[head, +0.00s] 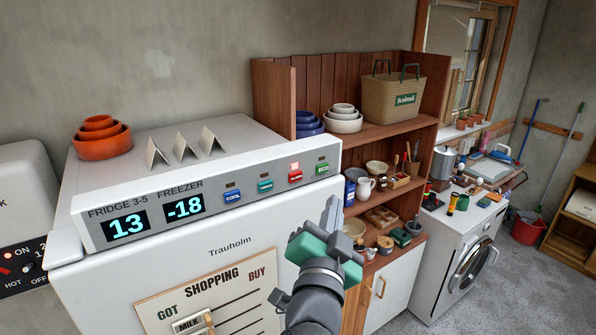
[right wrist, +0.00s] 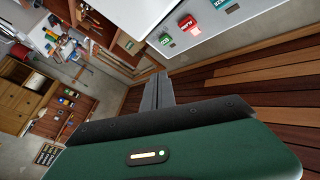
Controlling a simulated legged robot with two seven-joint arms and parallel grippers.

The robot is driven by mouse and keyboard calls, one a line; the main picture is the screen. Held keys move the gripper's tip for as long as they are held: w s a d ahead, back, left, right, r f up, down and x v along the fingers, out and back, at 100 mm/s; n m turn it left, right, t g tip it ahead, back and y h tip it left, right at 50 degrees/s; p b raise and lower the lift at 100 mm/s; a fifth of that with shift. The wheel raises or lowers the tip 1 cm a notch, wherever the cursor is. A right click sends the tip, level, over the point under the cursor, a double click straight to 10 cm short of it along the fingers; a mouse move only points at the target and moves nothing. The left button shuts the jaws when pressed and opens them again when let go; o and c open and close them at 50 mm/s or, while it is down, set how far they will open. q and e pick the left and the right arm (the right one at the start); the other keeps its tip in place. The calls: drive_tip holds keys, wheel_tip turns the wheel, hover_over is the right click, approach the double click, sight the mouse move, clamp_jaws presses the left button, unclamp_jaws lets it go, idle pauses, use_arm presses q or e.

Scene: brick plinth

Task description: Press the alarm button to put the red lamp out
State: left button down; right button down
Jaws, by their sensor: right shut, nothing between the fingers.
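The fridge-freezer (head: 200,264) has a sloped control panel along its top front edge. The red alarm button (head: 295,177) is third from the left in the row, and the red lamp (head: 295,165) just above it is lit. The red button also shows in the right wrist view (right wrist: 188,24). My right gripper (head: 331,207) is shut and empty, its fingertips pointing up, below and to the right of the red button. In the head view they appear apart from the panel. My left gripper is not in view.
A blue button (head: 233,197) and a teal button (head: 265,185) sit left of the red one; a green button (head: 322,168) sits close on its right. Orange bowls (head: 101,140) and folded cards (head: 184,147) stand on the fridge top. A wooden shelf unit (head: 378,135) stands right.

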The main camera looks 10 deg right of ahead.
sight(296, 177)
drive_tip(key=shift+a, duration=0.15)
drive_tip(key=w+a, duration=0.1)
drive_tip(key=w, duration=0.1)
drive_tip(key=w+a+b, duration=0.1)
drive_tip(key=w, duration=0.2)
drive_tip(key=w+b, duration=0.1)
drive_tip(key=w, duration=0.2)
drive_tip(key=shift+w+a+f, duration=0.1)
drive_tip(key=shift+w+a, duration=0.1)
drive_tip(key=shift+a, duration=0.2)
idle(1.6)
drive_tip(key=shift+w+a, duration=0.15)
drive_tip(key=shift+w, duration=0.15)
